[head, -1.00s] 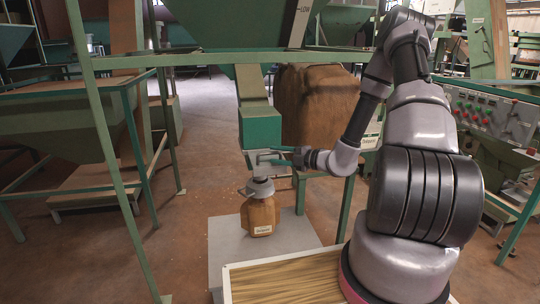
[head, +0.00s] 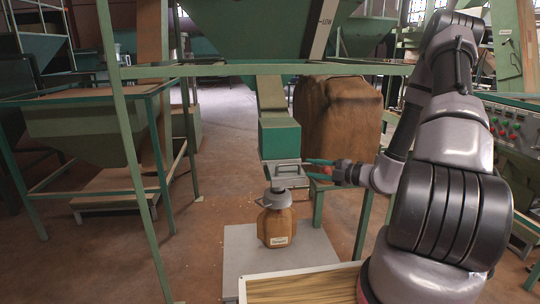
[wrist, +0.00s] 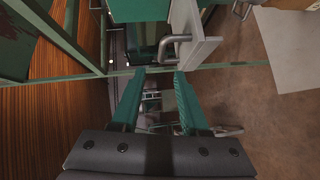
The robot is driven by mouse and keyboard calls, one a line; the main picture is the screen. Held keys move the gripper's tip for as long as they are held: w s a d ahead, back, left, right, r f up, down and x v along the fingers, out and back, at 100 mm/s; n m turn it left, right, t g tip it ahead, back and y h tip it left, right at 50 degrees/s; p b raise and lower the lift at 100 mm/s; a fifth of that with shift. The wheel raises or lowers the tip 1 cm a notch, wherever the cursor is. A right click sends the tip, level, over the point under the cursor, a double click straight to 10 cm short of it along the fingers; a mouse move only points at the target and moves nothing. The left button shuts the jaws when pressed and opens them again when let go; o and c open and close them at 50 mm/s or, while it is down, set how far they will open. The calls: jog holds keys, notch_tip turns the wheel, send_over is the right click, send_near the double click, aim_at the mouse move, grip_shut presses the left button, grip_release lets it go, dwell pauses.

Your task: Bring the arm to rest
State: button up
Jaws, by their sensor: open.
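My gripper (head: 308,169) is open and empty in the head view, just right of the slide handle under the green hopper spout (head: 280,138). In the wrist view its two teal fingers (wrist: 158,98) stand apart, with nothing between them. The metal handle (wrist: 170,48) shows ahead of the fingers there, by a pale slide plate (wrist: 195,40), apart from them. My arm reaches in from the right, bent at the elbow.
A brown jug (head: 277,226) with a grey top and a label stands on a grey platform (head: 240,255) below the spout. A green frame post (head: 125,150) is at left. A brown sack (head: 338,125) stands behind my arm. A control panel (head: 512,128) is at right.

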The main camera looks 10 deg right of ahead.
jog(key=s+a+r+n+g+h, duration=0.1)
jog(key=s+a+r+n+g, duration=0.4)
jog(key=r+n, duration=0.5)
jog(key=s+a+r+n+g+h, duration=0.1)
jog(key=s+a+r+n+g, duration=0.55)
jog(key=n, duration=0.75)
jog(key=s+d+r+n+t+h, duration=0.7)
jog(key=s+r+n, duration=0.5)
jog(key=n, duration=0.6)
jog(key=d+r+h, duration=0.1)
jog(key=d, duration=0.1)
jog(key=shift+d+r, duration=0.4)
